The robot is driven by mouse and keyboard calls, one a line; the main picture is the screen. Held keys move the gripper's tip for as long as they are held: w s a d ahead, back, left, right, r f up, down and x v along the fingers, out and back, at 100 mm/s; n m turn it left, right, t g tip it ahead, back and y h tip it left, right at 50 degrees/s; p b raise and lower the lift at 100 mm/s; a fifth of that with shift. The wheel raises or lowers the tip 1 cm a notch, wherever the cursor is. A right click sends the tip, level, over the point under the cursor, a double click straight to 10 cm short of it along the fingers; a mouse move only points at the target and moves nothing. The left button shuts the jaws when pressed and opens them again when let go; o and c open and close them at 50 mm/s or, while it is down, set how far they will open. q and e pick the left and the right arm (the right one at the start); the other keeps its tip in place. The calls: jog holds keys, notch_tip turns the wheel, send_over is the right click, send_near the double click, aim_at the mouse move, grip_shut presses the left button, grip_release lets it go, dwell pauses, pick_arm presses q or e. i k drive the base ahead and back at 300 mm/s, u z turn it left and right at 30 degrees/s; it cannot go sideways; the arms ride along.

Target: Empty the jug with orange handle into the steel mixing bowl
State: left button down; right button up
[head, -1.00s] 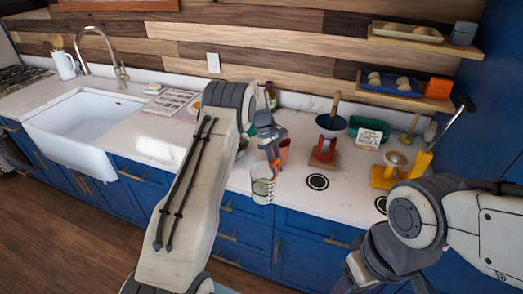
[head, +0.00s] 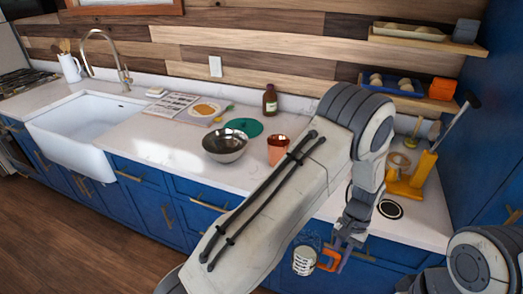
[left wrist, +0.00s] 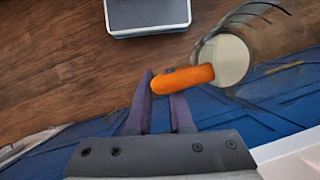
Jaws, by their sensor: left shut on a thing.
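The jug with orange handle (head: 305,260) hangs in front of the blue drawers, past the counter's front edge. My left gripper (head: 338,252) is shut on its orange handle. In the left wrist view the orange handle (left wrist: 188,77) lies between the fingers (left wrist: 160,100), and the clear jug (left wrist: 228,50) shows pale contents inside. The steel mixing bowl (head: 225,146) stands on the counter to the left of my left arm, well apart from the jug. My right arm shows at the lower right, but its gripper is out of view.
A copper cup (head: 278,150) stands right of the bowl, with a green lid (head: 244,127) and brown bottle (head: 270,101) behind. A yellow stand (head: 410,180) is at the right. My left arm hides part of the counter.

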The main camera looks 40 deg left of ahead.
aim_at(224, 145)
jog(key=z, duration=2)
jog(key=i, duration=0.65)
jog(key=u, duration=3.65)
jog(key=i, duration=0.95)
jog(key=z, duration=0.05)
